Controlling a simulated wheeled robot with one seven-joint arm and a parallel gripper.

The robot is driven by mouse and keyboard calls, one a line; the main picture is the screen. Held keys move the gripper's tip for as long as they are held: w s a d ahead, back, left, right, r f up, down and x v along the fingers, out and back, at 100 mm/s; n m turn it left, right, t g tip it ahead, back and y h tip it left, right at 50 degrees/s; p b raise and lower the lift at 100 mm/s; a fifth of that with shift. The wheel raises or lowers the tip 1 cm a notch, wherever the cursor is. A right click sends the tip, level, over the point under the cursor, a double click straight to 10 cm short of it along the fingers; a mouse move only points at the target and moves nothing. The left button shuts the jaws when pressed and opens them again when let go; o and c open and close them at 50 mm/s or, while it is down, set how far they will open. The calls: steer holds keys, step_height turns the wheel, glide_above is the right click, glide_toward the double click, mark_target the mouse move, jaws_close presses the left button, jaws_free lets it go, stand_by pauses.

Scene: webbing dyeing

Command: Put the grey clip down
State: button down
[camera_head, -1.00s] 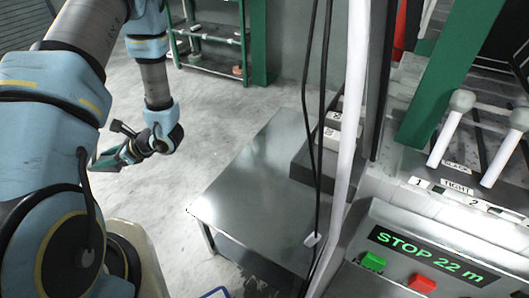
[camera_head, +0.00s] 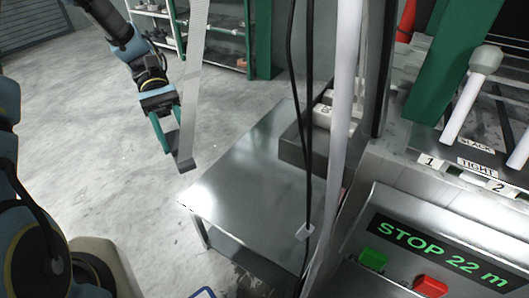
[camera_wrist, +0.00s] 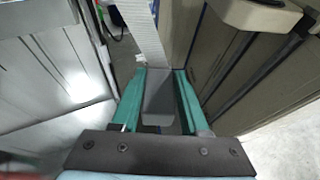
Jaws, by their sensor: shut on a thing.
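My gripper (camera_head: 170,132) points downward left of the metal table, above the floor. Its green fingers are shut on the grey clip (camera_head: 183,163), whose dark grey end shows at the fingertips. In the wrist view the clip (camera_wrist: 160,97) is a grey block between the two fingers. A pale grey webbing strap (camera_head: 197,70) runs from the top of the picture down to the clip. It also shows in the wrist view (camera_wrist: 142,28), ending beside the clip; I cannot tell whether it is fixed in it.
The bare metal table (camera_head: 245,170) stands right of my gripper. A dark block (camera_head: 302,150) sits at its right side, with black cables and a white pole in front. A panel (camera_head: 435,260) reads "STOP 22 m". A green rack (camera_head: 210,35) stands behind.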

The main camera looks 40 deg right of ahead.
steer(key=s+d+r+n+h+b, duration=0.1)
steer(key=d+r+n+h, duration=0.2)
steer(key=d+r, duration=0.3)
steer(key=s+d+r+n+h+b, duration=0.1)
steer(key=s+d+r+n+h, duration=0.2)
steer(key=d, duration=0.6)
steer(key=s+d+p, duration=0.1)
steer(key=s, duration=0.4)
steer(key=s+d+p, duration=0.2)
steer(key=s, duration=0.3)
steer(key=s+d+p, duration=0.2)
steer(key=s, duration=0.3)
steer(key=shift+s+d+f, duration=0.15)
steer(key=shift+s+f, duration=0.05)
steer(key=shift+f, duration=0.2)
steer(key=shift+m+t, duration=0.3)
steer(key=shift+f+p, duration=0.75)
steer(key=shift+f, duration=1.7)
steer(key=shift+c, duration=2.1)
jaws_free()
steer(key=b+v, duration=0.3)
steer(key=v, duration=0.9)
